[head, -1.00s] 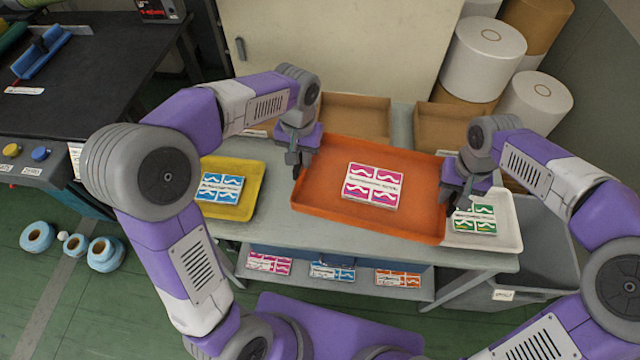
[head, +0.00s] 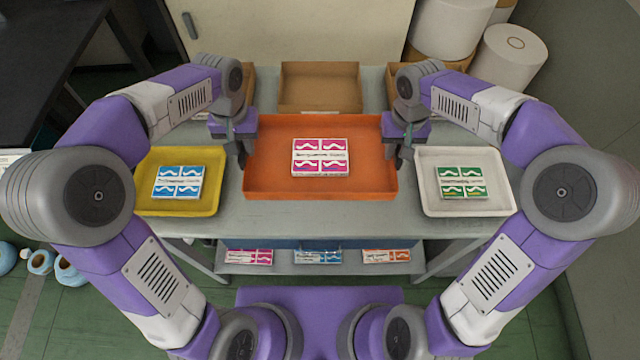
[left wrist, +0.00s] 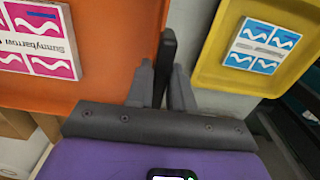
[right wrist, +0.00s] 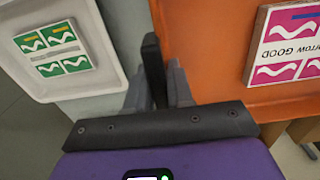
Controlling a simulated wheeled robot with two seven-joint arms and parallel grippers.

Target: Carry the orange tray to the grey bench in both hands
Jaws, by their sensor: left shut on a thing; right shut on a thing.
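The orange tray (head: 270,180) is in the middle of the head view, over the grey bench (head: 320,222). It looks level and carries a pink-and-white labelled pack (head: 320,157). My left gripper (head: 242,157) is shut on its left rim. My right gripper (head: 402,159) is shut on its right rim. The left wrist view shows the orange tray (left wrist: 110,40) at the left fingers, and the right wrist view shows it (right wrist: 210,45) at the right fingers. I cannot tell whether the tray touches the bench top.
A yellow tray (head: 148,203) with a blue pack stands at left, and a white tray (head: 503,190) with a green pack at right. Cardboard boxes (head: 320,88) sit behind. A lower shelf (head: 270,268) holds several packs. White rolls (head: 510,58) stand back right.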

